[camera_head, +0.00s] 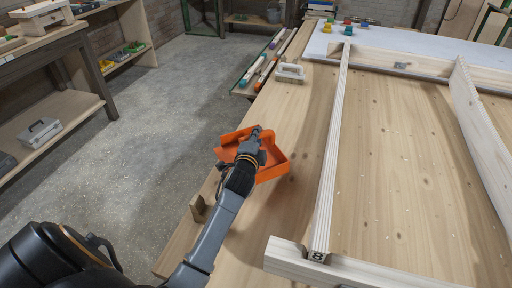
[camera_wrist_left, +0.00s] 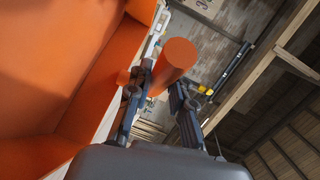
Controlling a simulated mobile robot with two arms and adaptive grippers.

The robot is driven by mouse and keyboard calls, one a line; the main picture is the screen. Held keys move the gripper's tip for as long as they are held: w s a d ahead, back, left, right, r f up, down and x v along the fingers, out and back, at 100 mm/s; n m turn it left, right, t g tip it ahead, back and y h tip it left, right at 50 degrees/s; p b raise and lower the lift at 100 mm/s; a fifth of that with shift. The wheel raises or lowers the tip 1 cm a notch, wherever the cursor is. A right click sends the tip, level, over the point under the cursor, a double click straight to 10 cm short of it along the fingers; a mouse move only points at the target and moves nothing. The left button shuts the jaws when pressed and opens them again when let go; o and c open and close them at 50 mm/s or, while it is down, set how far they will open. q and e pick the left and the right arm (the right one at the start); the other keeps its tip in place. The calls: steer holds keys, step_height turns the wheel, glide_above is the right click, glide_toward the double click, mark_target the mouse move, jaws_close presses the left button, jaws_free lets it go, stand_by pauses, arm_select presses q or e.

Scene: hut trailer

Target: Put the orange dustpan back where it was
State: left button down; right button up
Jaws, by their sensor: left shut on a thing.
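The orange dustpan (camera_head: 270,168) is at the left edge of the wooden workbench in the head view. I cannot tell whether it rests on the bench top or is held just above it. My left gripper (camera_head: 255,134) is over the dustpan and hides part of it. In the left wrist view the dustpan (camera_wrist_left: 60,75) fills the left side, and its round handle (camera_wrist_left: 178,55) sits between the fingers of my left gripper (camera_wrist_left: 160,90), which is shut on it. My right gripper is not in view.
The workbench (camera_head: 390,150) carries a pale wooden frame (camera_head: 333,140) right of the dustpan. A white-handled float (camera_head: 290,72) lies farther back near the edge. Left is open concrete floor (camera_head: 165,110), with a shelf bench (camera_head: 60,100) holding a grey toolbox (camera_head: 40,132).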

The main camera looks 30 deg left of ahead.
arm_select(q)
steer(key=shift+w+a+f, duration=0.35)
steer(key=shift+w+f, duration=0.05)
steer(key=shift+f, duration=0.05)
step_height(320, 180, down, 3)
steer(key=shift+w+a+f+b, duration=0.1)
steer(key=shift+w+a+b, duration=0.05)
steer(key=shift+b, duration=0.15)
steer(key=shift+f, duration=0.2)
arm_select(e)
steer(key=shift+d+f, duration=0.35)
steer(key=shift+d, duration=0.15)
arm_select(q)
steer(key=shift+f, duration=0.15)
steer(key=c, duration=1.2)
jaws_free()
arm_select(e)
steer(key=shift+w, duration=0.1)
